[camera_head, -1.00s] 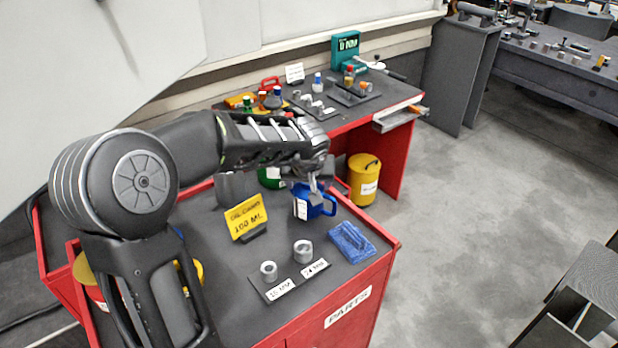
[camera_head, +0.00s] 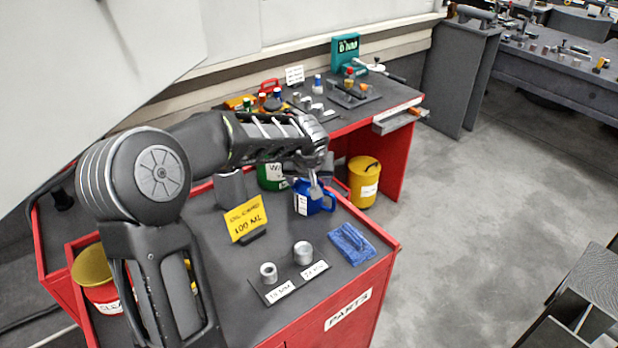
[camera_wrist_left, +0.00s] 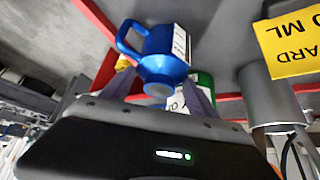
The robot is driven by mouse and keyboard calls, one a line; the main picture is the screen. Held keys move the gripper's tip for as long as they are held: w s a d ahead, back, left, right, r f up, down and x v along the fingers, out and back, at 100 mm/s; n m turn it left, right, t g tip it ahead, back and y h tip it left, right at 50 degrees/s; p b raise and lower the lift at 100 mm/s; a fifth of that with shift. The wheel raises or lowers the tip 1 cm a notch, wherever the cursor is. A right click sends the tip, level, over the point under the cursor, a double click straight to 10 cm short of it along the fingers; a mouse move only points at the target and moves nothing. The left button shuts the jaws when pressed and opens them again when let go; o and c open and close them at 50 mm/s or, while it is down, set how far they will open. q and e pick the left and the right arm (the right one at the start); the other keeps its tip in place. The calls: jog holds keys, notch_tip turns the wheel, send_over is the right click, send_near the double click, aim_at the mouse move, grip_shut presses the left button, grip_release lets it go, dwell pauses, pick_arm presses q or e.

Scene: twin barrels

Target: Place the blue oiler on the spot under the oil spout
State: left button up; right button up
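The blue oiler (camera_head: 315,204), with a white label and a side handle, stands on the grey top of the red cart (camera_head: 352,284). My left gripper (camera_head: 315,189) is right at the oiler's top in the head view. In the left wrist view, the oiler (camera_wrist_left: 164,48) shows just past the two dark fingers, which are spread apart with the gripper (camera_wrist_left: 162,88) open. I cannot tell whether either finger touches it. My right gripper is not in view. I cannot make out an oil spout or the spot under it.
A yellow card marked 100 ML (camera_head: 245,219), a grey cylinder (camera_head: 231,190), two metal rings on a plate and a blue cloth (camera_head: 351,243) share the cart top. A green container (camera_head: 270,178) and a yellow can (camera_head: 363,181) stand behind it. A cluttered red-edged bench is further back.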

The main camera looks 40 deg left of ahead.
pick_arm(q)
jog(key=o, duration=0.4)
jog(key=shift+r, duration=0.1)
jog(key=p+v, duration=0.3)
jog(key=v, duration=0.9)
